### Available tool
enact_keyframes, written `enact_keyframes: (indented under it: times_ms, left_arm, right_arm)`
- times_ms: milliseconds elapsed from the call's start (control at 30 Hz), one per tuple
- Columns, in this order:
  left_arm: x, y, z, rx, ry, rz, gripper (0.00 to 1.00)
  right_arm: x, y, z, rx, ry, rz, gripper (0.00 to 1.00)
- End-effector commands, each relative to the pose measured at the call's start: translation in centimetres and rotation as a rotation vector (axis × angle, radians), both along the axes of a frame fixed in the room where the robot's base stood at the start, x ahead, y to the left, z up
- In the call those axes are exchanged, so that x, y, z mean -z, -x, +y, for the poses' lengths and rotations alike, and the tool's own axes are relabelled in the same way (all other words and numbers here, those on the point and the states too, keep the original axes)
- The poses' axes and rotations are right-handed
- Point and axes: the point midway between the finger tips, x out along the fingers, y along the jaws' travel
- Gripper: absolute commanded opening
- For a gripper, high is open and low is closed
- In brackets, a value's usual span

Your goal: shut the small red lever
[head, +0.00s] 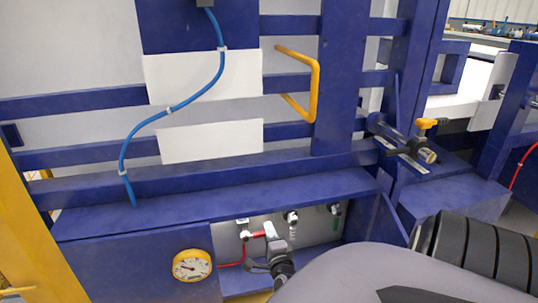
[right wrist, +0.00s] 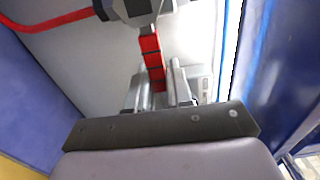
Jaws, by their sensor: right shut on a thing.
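The small red lever (right wrist: 151,58) hangs from a valve body (right wrist: 135,10) in the right wrist view. Its lower end lies between the fingers of my right gripper (right wrist: 158,86), which is shut on it. In the head view the lever (head: 257,234) shows only as a short red piece beside a white fitting (head: 243,228) in the low recess. My right gripper (head: 272,244) reaches into that recess and partly covers the lever. My left gripper is in neither view.
A blue ledge (head: 230,203) runs above the recess. A round gauge (head: 192,265) is left of it. Two more small valves (head: 291,217) (head: 335,210) are to the right, one with a green part. A red hose (right wrist: 50,22) runs to the valve. A yellow handle (head: 315,85) is higher up.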

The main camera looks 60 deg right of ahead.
Motion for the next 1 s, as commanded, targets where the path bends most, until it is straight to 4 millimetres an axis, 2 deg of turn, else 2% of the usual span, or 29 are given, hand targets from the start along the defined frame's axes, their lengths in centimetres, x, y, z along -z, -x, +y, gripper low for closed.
enact_keyframes:
  times_ms: [300, 333, 367, 400, 733, 867, 1000]
  left_arm:
    - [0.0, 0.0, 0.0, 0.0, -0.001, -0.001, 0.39]
    - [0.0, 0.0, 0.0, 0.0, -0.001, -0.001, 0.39]
    - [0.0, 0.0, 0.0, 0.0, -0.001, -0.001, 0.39]
    - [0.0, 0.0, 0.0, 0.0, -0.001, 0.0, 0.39]
    - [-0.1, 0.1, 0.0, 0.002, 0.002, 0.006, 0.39]
    - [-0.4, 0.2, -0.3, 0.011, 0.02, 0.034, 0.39]
    - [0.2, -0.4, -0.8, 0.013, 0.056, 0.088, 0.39]
  right_arm:
    - [0.4, 0.0, 0.3, -0.004, -0.008, 0.005, 0.0]
    - [0.4, 0.0, 0.3, -0.004, -0.008, 0.005, 0.27]
    - [0.4, 0.0, 0.3, -0.004, -0.008, 0.005, 0.37]
    - [0.4, 0.0, 0.3, -0.004, -0.007, 0.005, 0.41]
    - [0.1, 0.3, 0.4, -0.002, -0.004, 0.003, 0.41]
    - [0.0, 1.6, 1.5, -0.003, -0.005, 0.005, 0.41]
    - [-0.1, 3.4, 3.0, -0.003, -0.006, 0.005, 0.41]
